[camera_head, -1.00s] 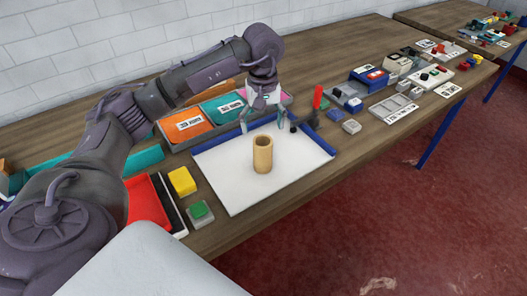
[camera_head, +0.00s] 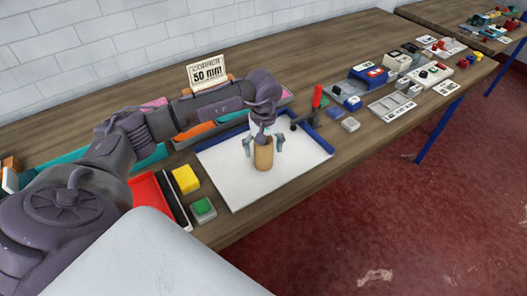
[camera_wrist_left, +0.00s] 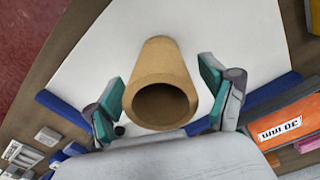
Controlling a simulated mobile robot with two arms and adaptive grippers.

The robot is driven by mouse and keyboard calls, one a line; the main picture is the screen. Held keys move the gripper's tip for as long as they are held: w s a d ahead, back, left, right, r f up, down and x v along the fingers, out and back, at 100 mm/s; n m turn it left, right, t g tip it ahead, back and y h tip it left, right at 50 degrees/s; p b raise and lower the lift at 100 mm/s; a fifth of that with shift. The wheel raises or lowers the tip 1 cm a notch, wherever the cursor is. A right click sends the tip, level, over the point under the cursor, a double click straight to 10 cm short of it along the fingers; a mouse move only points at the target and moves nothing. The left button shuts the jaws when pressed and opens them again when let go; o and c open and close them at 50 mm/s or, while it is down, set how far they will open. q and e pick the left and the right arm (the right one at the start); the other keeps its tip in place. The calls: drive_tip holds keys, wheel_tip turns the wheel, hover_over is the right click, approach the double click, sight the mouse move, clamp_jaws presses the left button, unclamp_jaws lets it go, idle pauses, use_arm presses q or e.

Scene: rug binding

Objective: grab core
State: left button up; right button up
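The core (camera_head: 264,156) is a tan hollow cylinder standing upright on the white board (camera_head: 225,180). In the left wrist view the core (camera_wrist_left: 160,90) shows its open end and lies between my left gripper's fingers. My left gripper (camera_head: 264,144) is over the core from above, its two teal-padded fingers on either side. In the wrist view the left gripper (camera_wrist_left: 160,100) is open, with a visible gap between each pad and the core. My right gripper is not in view.
A yellow block (camera_head: 186,179) and a green button box (camera_head: 203,209) stand left of the board, beside a red tray (camera_head: 150,204). A blue rail (camera_head: 322,138) edges the board at right. A "50 mm" sign (camera_head: 208,73) stands behind. Several small devices sit farther right.

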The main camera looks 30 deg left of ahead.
use_arm(q)
drive_tip(key=c, duration=1.3)
drive_tip(key=shift+c, duration=0.8)
drive_tip(key=shift+r, duration=0.15)
